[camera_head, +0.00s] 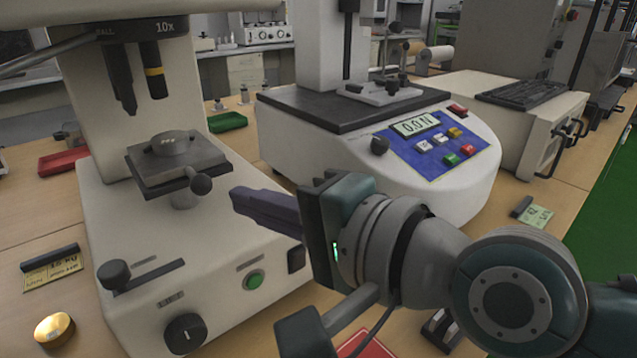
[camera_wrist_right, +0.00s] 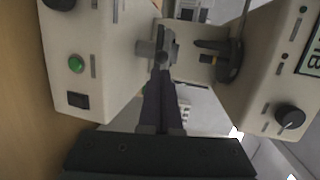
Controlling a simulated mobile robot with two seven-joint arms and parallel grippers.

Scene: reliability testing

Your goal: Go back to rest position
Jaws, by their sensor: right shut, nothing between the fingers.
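My right gripper (camera_head: 236,197) reaches in from the right in the head view, pointing left. Its dark fingers lie together, shut and empty, in front of the hardness tester (camera_head: 215,240) with the green button. In the right wrist view the shut fingers (camera_wrist_right: 164,82) point up the picture, between two pale machines. I cannot tell whether they touch the tester; they seem apart from its button and knob. My left gripper is not in view.
A force tester (camera_head: 440,205) with a lit display stands behind my right arm. A red tray (camera_head: 368,345) lies below my arm. A green tray (camera_head: 228,122) sits between the machines.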

